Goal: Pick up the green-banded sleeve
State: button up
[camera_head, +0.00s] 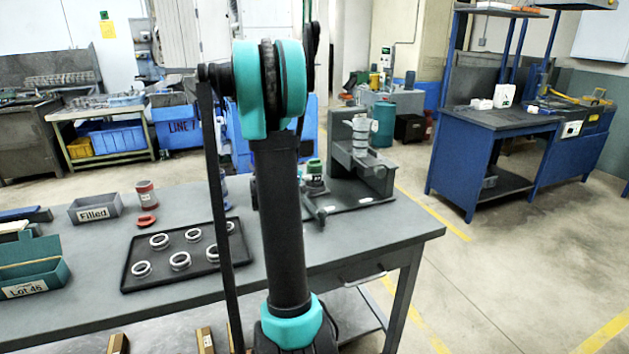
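A small upright green-and-grey cylindrical thing (314,172) stands on the grey workbench (400,233), just left of the grinder fixture and right of my arm. It looks like the green-banded sleeve, but it is small and partly crowded by dark parts, so I cannot be sure. My arm rises through the middle of the view and covers part of the bench. My gripper cannot be made out; the far end of the arm is behind its own links.
A black tray (128,280) holds several pale rings. A red-banded cylinder (146,194), a red ring (147,220), a "Filled" bin (95,209) and a teal "Lot 46" box (30,278) stand left. A grey grinder fixture (365,160) stands right. The bench's front right corner is clear.

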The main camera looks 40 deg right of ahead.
jog(key=shift+s+x, duration=0.2)
jog(key=shift+x, duration=2.5)
jog(key=shift+d+r, duration=0.15)
jog(key=shift+r, duration=0.05)
jog(key=shift+c, duration=0.5)
jog(key=c, duration=0.9)
